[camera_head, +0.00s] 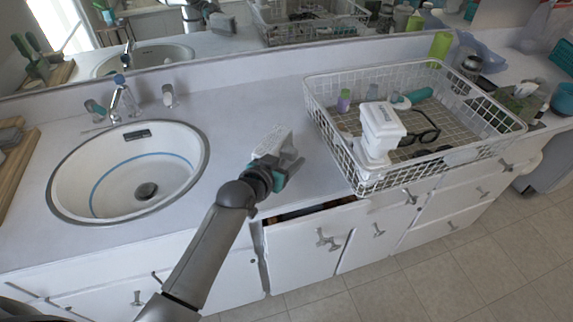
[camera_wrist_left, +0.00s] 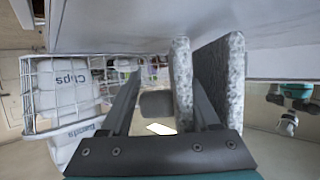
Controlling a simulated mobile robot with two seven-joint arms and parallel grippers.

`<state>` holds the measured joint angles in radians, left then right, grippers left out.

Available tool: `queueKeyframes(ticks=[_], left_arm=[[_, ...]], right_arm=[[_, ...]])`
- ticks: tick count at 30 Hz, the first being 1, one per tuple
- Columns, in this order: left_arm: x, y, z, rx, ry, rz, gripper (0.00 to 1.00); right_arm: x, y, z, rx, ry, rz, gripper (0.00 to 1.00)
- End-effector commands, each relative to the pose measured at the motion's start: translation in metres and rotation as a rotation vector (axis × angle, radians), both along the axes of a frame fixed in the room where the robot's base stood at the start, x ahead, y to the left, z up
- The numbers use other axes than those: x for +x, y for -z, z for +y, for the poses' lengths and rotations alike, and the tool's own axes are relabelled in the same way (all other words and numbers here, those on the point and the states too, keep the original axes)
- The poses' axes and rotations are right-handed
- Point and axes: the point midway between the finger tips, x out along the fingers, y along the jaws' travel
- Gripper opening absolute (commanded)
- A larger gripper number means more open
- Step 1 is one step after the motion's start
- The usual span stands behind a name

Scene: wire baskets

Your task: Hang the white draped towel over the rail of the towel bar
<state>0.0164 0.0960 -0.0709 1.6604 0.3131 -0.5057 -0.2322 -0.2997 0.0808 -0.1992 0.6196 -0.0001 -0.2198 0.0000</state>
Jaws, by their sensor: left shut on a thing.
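My left gripper (camera_head: 278,170) is over the countertop between the sink and the wire basket. The white towel (camera_head: 272,141) shows at its fingers as a small pale folded piece. In the left wrist view the towel (camera_wrist_left: 222,80) shows as two speckled grey-white panels with a gap between them. They stand at the right finger of my left gripper (camera_wrist_left: 160,85), which is shut on the towel. The exact contact is partly hidden. I cannot make out the towel bar or its rail in either view.
The wire basket (camera_head: 345,168) at the right holds a white container (camera_head: 382,128), dark glasses (camera_head: 420,137) and small bottles. The round sink (camera_head: 70,205) with its faucet is at the left. A drawer (camera_head: 305,250) below is slightly open. The counter behind my gripper is clear.

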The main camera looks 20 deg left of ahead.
Motion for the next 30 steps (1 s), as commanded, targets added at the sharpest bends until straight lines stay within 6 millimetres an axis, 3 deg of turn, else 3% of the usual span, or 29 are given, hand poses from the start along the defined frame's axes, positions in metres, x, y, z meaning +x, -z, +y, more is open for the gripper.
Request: queueKeyframes(ticks=[4, 16, 17, 24, 30], left_arm=[[0.001, 0.011, 0.000, 0.001, -0.001, -0.004, 0.00], [0.001, 0.016, 0.000, 0.001, 0.000, -0.004, 0.00], [0.000, 0.016, 0.000, 0.001, -0.001, -0.002, 0.64], [0.000, 0.015, 0.000, 0.001, -0.001, -0.002, 0.91], [0.000, 0.015, 0.001, 0.001, -0.001, -0.002, 0.92]], right_arm=[[0.000, 0.000, 0.000, 0.000, 0.001, -0.001, 0.50], [0.001, 0.003, 0.000, 0.000, 0.001, -0.001, 0.50], [0.001, 0.002, 0.000, 0.000, 0.001, -0.001, 0.50], [0.001, 0.002, 0.000, 0.000, 0.000, -0.001, 0.50], [0.001, 0.002, 0.000, 0.000, 0.000, -0.001, 0.50]])
